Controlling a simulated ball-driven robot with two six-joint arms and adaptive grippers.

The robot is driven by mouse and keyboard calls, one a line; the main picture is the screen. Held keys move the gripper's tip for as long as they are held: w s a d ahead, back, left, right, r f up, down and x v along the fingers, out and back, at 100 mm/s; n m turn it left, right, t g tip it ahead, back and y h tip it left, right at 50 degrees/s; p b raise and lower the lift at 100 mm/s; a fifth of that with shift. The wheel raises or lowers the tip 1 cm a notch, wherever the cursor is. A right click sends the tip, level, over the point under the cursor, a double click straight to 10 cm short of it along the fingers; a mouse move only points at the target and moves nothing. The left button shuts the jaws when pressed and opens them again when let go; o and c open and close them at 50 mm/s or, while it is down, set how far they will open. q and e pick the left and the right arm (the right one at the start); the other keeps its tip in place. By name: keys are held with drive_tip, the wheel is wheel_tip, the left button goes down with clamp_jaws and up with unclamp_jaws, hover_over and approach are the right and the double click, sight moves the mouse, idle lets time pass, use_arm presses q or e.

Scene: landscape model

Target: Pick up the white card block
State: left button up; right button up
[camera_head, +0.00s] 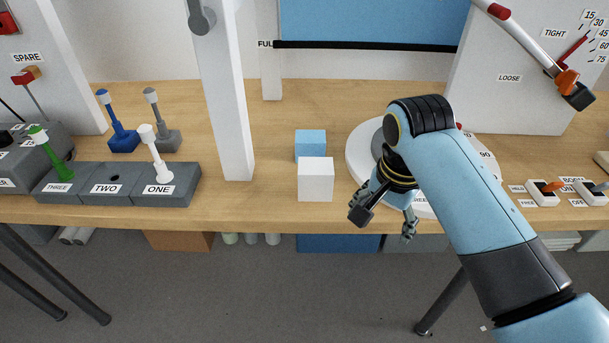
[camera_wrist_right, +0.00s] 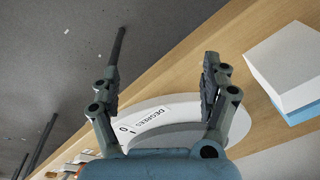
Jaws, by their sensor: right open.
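The white card block (camera_head: 315,180) stands on the wooden table near its front edge, just in front of a blue block (camera_head: 310,144). In the right wrist view the white block (camera_wrist_right: 287,66) is at the right side, beyond the fingers, with part of the blue block (camera_wrist_right: 301,115) beside it. My right gripper (camera_head: 384,228) is open and empty, to the right of the white block and apart from it, by the table's front edge. In the wrist view the open fingers (camera_wrist_right: 160,85) have nothing between them. My left gripper is not in view.
A white round dial (camera_head: 360,159) marked in degrees lies partly behind my right arm. A white post (camera_head: 230,120) stands left of the blocks. A grey stand (camera_head: 115,196) labelled ONE, TWO, THREE is at the left. Switches (camera_head: 541,193) are at the right.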

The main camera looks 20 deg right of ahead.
sight(316, 165)
drive_tip(key=w+a+r+m, duration=0.2)
drive_tip(key=w+r+m, duration=0.1)
drive_tip(key=w+r, duration=0.1)
drive_tip(key=w+a+r+m+g, duration=0.1)
drive_tip(key=w+a+r+m, duration=0.2)
drive_tip(key=w+r, duration=0.1)
drive_tip(key=w+a+r+m, duration=0.2)
drive_tip(key=w+r+m, duration=0.1)
drive_tip(key=w+r, duration=0.1)
drive_tip(key=shift+w+a+g, duration=0.3)
drive_tip(key=shift+w+a, duration=0.05)
drive_tip(key=shift+w, duration=0.4)
drive_tip(key=shift+w+a+r+m, duration=0.15)
drive_tip(key=shift+w+a+m, duration=0.1)
drive_tip(key=shift+m, duration=0.15)
wheel_tip(316, 165, down, 10)
drive_tip(key=shift+s+f, duration=0.15)
drive_tip(key=shift+f, duration=0.05)
drive_tip(key=c, duration=1)
